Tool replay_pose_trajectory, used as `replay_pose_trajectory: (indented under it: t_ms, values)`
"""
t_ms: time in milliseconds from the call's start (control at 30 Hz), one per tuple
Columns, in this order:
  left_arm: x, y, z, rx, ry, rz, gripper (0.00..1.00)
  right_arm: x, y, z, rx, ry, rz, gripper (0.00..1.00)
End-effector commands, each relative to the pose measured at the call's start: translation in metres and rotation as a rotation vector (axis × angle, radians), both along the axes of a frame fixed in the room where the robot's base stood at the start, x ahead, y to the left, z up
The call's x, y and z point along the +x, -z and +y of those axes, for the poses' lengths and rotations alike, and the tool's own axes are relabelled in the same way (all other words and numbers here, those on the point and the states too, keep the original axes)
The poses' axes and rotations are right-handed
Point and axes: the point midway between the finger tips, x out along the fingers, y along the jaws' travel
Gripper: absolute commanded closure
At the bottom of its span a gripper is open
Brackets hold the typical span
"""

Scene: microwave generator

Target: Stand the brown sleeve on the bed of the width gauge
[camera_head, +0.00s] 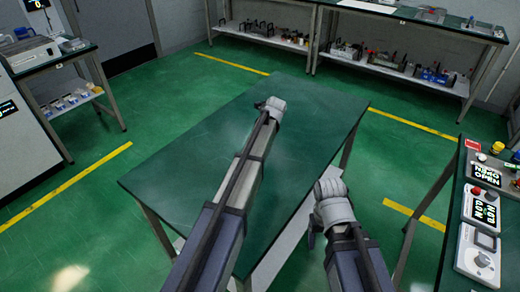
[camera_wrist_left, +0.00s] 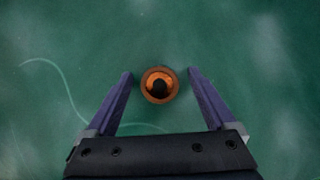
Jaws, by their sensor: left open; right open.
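A small round orange-brown piece with a dark centre, which looks like the brown sleeve (camera_wrist_left: 147,92), is seen from above in the left wrist view, on the green tabletop. My left gripper (camera_wrist_left: 160,74) is open, with one purple finger on each side of it and gaps showing on both sides. How far the fingertips are above the table is hard to tell. In the head view my left arm hides the sleeve. My right gripper (camera_head: 313,238) is beside the table's right edge, small and partly hidden, with nothing seen in it. I cannot pick out the width gauge.
The green table (camera_head: 190,165) is otherwise bare. A right-hand bench holds a white box with a dial (camera_head: 480,250) and lit panels (camera_head: 485,207). A shelf (camera_head: 395,75) of small tools stands at the back. A thin pale curved line (camera_wrist_left: 65,85) crosses the tabletop.

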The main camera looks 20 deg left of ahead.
Motion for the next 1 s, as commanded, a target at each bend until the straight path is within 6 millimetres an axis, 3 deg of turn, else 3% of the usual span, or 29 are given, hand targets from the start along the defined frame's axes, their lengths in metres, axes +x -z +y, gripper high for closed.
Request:
replay_pose_trajectory:
  t_ms: [200, 900, 1000]
  values:
    - [0.0000, -0.0008, 0.0003, 0.000, 0.000, 0.000, 0.14, 0.0000, -0.0008, 0.0000, 0.000, 0.000, 0.000, 0.28]
    - [-0.0001, -0.0007, 0.0002, 0.000, 0.000, 0.000, 0.92, 0.0001, -0.0008, 0.0000, 0.000, 0.000, 0.000, 0.28]
    - [0.0000, -0.0007, 0.0002, 0.000, 0.000, 0.000, 1.00, 0.0001, -0.0008, 0.0000, 0.000, 0.000, 0.000, 0.28]
